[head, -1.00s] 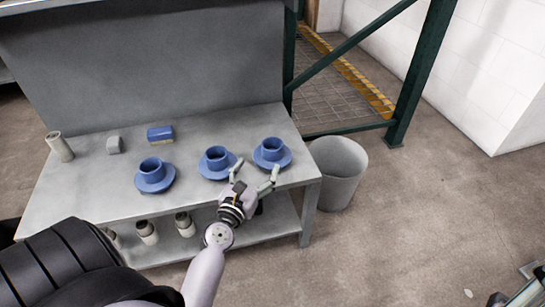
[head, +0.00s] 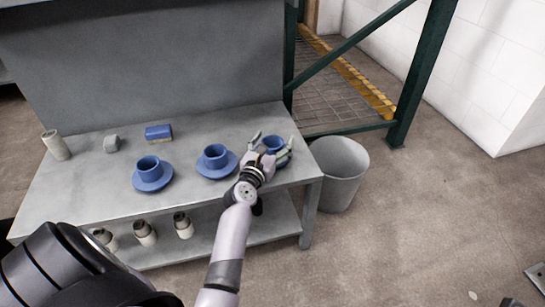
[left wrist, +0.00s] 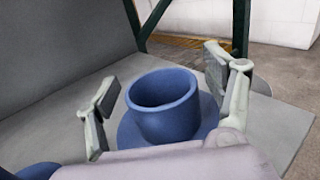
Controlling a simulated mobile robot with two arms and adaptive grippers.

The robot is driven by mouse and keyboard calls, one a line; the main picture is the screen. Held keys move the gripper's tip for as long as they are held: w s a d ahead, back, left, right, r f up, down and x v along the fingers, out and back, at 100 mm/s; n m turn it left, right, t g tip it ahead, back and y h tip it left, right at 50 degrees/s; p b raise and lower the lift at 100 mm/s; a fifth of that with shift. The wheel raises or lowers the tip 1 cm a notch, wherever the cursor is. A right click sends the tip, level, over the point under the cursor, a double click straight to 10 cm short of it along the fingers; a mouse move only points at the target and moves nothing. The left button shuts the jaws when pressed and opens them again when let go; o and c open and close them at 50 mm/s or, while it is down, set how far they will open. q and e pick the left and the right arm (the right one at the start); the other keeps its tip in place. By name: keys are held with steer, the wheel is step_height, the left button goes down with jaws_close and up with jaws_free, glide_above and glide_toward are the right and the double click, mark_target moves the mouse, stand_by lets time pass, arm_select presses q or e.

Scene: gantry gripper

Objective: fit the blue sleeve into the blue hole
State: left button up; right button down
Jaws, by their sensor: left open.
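Three blue hollow cylinders, each on a round blue base, stand upright in a row on the grey bench: left (head: 149,168), middle (head: 215,157) and right (head: 274,145). I cannot tell which one is the sleeve, and no separate blue hole shows. My left gripper (head: 273,140) is open over the right one and hides part of it. In the left wrist view, my left gripper (left wrist: 165,85) has one finger on each side of that cylinder (left wrist: 163,108), with gaps between; its open top faces up. My right gripper is not in view.
A blue-topped block (head: 158,133), a small grey block (head: 111,144) and a pale cylinder (head: 56,145) sit at the bench's back left. Several pale bottles (head: 145,232) stand on the lower shelf. A grey bin (head: 340,175) stands right of the bench (head: 95,205).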

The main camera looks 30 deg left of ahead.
arm_select(q)
jaws_close()
stand_by(1.0)
